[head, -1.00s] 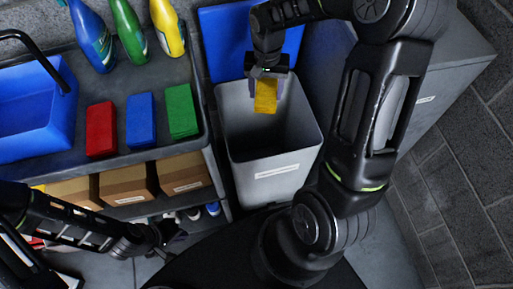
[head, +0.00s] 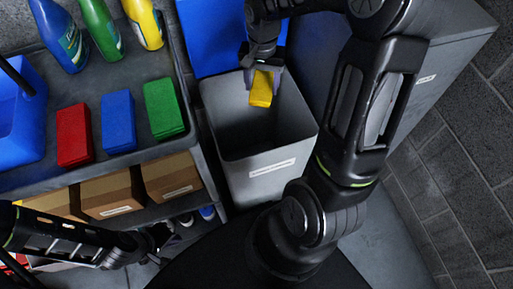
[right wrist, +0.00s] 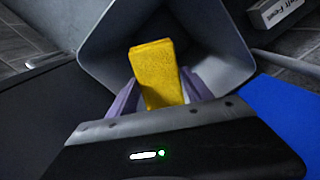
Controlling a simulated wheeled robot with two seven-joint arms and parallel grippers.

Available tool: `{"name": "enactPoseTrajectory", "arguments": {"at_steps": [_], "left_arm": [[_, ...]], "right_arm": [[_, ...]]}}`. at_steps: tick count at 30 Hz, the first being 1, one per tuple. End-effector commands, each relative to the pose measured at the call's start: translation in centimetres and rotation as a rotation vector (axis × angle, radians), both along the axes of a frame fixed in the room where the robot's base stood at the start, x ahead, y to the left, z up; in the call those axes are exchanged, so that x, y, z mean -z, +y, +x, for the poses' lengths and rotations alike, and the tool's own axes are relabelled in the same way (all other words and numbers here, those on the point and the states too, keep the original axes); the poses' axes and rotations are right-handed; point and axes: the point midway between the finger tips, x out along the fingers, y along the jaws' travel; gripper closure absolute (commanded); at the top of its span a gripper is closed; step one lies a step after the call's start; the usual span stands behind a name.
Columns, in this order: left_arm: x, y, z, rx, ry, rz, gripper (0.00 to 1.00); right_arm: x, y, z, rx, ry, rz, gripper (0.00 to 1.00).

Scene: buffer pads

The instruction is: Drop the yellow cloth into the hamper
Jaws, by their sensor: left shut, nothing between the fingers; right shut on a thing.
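The yellow cloth (head: 262,88) is a folded block held in my right gripper (head: 263,76), over the open mouth of the grey hamper (head: 262,172). In the right wrist view the cloth (right wrist: 157,73) stands between the two purple fingers, which are shut on it, with the hamper's inner walls (right wrist: 107,42) around and beyond it. The hamper stands upright and its blue lid (head: 215,45) is raised at the back. My left gripper (head: 163,238) is at the lower left, low in front of the cart, apart from the hamper; its fingers are small and dark.
A grey cart (head: 60,178) left of the hamper carries a red cloth stack (head: 74,135), a blue stack (head: 118,121), a green stack (head: 164,108), a blue bucket (head: 22,130) and several bottles. Cardboard boxes (head: 112,194) sit below. A grey cabinet (head: 440,65) stands right.

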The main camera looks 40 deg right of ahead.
Motion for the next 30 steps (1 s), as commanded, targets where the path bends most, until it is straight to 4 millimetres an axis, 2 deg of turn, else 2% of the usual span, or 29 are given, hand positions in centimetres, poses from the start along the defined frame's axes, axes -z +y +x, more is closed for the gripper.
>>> {"name": "enactPoseTrajectory", "arguments": {"at_steps": [1,7,19,20,28,30], "left_arm": [[1.0,0.0,0.0,0.0,0.0,0.0,1.0],[2.4,0.0,0.0,0.0,0.0,0.0,1.0],[2.6,0.0,0.0,0.0,0.0,0.0,1.0],[2.6,0.0,0.0,0.0,0.0,0.0,1.0],[2.6,0.0,0.0,0.0,0.0,0.0,1.0],[2.6,0.0,0.0,0.0,0.0,0.0,1.0]], "right_arm": [[1.2,0.0,0.0,0.0,0.0,0.0,0.86],[3.0,0.0,0.0,-0.001,0.0,0.0,0.86],[3.3,0.0,0.0,-0.001,0.0,0.0,0.86],[3.3,0.0,0.0,-0.001,0.0,0.0,0.4],[3.3,0.0,0.0,-0.001,0.0,0.0,0.18],[3.3,0.0,0.0,-0.001,0.0,0.0,0.16]]}}
